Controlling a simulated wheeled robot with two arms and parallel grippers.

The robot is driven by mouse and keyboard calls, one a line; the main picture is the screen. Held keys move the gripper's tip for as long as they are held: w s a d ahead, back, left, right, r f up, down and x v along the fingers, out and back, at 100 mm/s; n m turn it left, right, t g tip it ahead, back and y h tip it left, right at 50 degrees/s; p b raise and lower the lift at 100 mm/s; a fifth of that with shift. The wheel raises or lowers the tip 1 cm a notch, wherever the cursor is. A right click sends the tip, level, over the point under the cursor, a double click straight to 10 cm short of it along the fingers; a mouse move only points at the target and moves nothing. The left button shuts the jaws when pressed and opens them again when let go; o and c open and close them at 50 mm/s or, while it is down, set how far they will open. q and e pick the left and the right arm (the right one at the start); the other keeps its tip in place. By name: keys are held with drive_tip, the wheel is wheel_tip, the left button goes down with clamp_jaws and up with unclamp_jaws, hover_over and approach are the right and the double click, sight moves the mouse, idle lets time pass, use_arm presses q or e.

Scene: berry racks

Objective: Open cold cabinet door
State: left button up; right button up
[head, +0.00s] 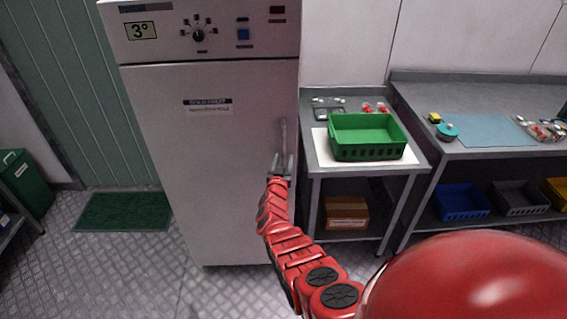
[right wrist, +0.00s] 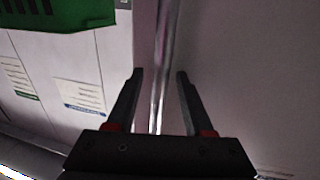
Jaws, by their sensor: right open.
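The cold cabinet (head: 225,85) stands upright at the centre left in the head view, with a "3°" display and a dial on its top panel. Its white door (head: 200,160) looks closed. A vertical bar handle (head: 284,140) runs along the door's right edge, and it also shows in the right wrist view (right wrist: 165,60). My right gripper (head: 281,165) is at the lower part of the handle. In the right wrist view its fingers (right wrist: 158,78) are open, one on each side of the bar; contact is not clear. My left gripper is not in view.
A steel table (head: 314,183) with a green crate (head: 368,152) stands right of the cabinet, and a cardboard box (head: 346,212) sits on its lower shelf. A longer bench (head: 455,160) is further right. The floor (head: 130,262) before the cabinet is clear; a green mat (head: 125,211) lies left.

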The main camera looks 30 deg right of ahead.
clamp_jaws()
idle(1.4)
